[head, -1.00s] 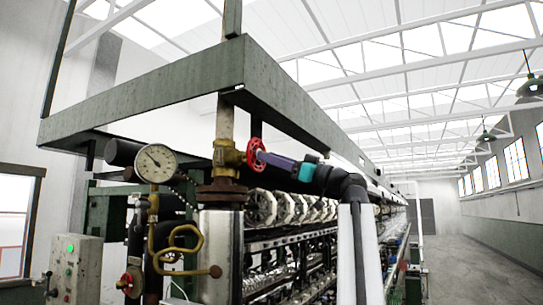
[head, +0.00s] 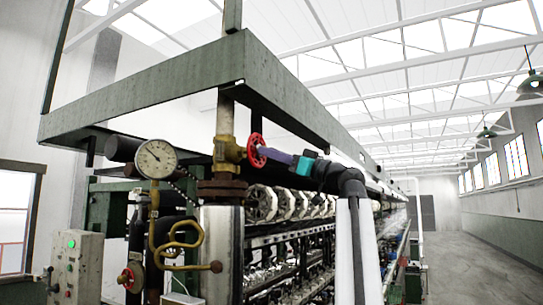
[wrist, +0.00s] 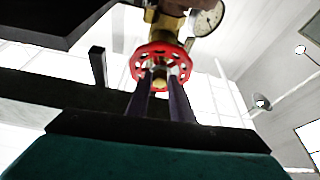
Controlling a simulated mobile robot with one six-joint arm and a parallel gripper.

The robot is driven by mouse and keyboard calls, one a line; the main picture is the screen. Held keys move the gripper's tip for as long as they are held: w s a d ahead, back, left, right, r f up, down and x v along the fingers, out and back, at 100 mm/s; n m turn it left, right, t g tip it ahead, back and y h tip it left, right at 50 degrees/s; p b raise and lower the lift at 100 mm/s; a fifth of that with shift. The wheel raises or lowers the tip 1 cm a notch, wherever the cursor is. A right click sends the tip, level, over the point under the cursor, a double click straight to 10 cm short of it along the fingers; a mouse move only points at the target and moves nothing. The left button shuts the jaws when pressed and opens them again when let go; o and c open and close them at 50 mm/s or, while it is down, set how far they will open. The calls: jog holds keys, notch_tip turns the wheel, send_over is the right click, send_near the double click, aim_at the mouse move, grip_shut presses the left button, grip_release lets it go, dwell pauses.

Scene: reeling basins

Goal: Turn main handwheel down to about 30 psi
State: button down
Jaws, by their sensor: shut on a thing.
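The red main handwheel (head: 257,150) sits on a brass valve (head: 228,152) in a vertical pipe, facing right. In the wrist view the handwheel (wrist: 160,62) is near the centre, with its spokes and brass hub showing. My gripper (head: 268,154) comes from the right, and its purple fingers are shut on the handwheel. In the wrist view the fingers of my gripper (wrist: 160,80) reach the wheel on either side of the hub. A round white pressure gauge (head: 155,158) is left of the valve. Its dark needle points to the upper left; the numbers are too small to read.
A second red handwheel (head: 131,277) is low at the left, near a curved brass pipe (head: 182,240). A grey control box (head: 76,265) stands at far left. A green beam frame (head: 150,97) runs above the valve. The aisle (head: 480,260) at right is clear.

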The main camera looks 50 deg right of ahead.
jog(key=shift+a+m+t+h+b, duration=0.2)
jog(key=shift+m+h, duration=0.55)
jog(key=shift+m, duration=0.7)
jog(key=shift+a+m+t+h+b, duration=0.1)
jog(key=shift+m+h+b, duration=0.1)
jog(key=shift+m+h, duration=0.9)
jog(key=shift+m+y, duration=0.35)
jog(key=c, duration=1.6)
grip_release()
jog(key=shift+o, duration=0.2)
jog(key=shift+s, duration=0.15)
jog(key=b+v, duration=0.2)
jog(key=v, duration=1.1)
jog(key=shift+s, duration=0.35)
jog(key=shift+d+f, duration=0.1)
jog(key=shift+f, duration=0.05)
